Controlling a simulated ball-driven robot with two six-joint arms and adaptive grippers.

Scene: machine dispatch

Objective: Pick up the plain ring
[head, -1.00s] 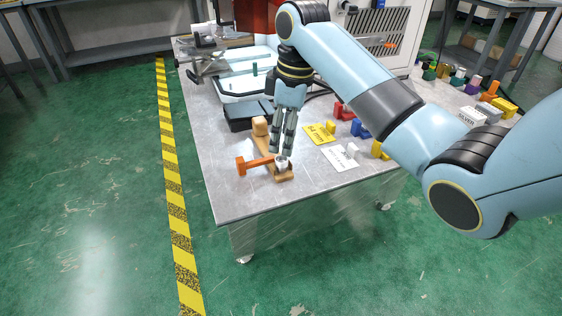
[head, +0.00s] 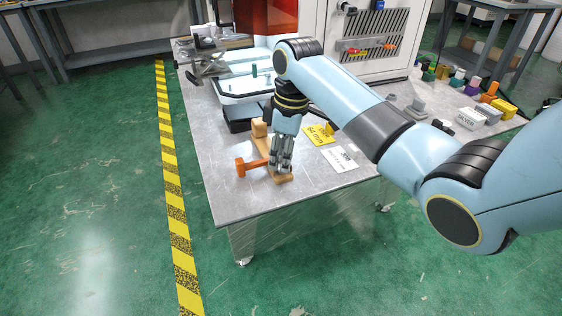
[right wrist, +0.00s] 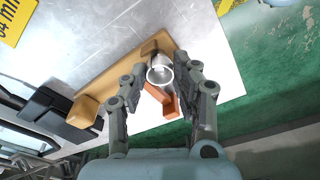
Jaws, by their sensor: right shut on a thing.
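The plain ring is a pale, smooth band (right wrist: 160,74) in the right wrist view, between the fingertips of my right gripper (right wrist: 168,71). In the head view the right gripper (head: 281,170) is down at the near end of a wooden board on the table, and its fingers hide the ring. The gripper is shut on the ring. The ring is low, close over the board; whether it still touches its support I cannot tell. My left gripper is not in view.
An orange T-shaped piece (head: 251,165) lies beside the wooden board (head: 285,179), close to the fingers. A wooden block (head: 259,128) stands at the board's far end. A yellow label (head: 318,134) and a white label (head: 340,158) lie to the right. The table's near left corner is clear.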

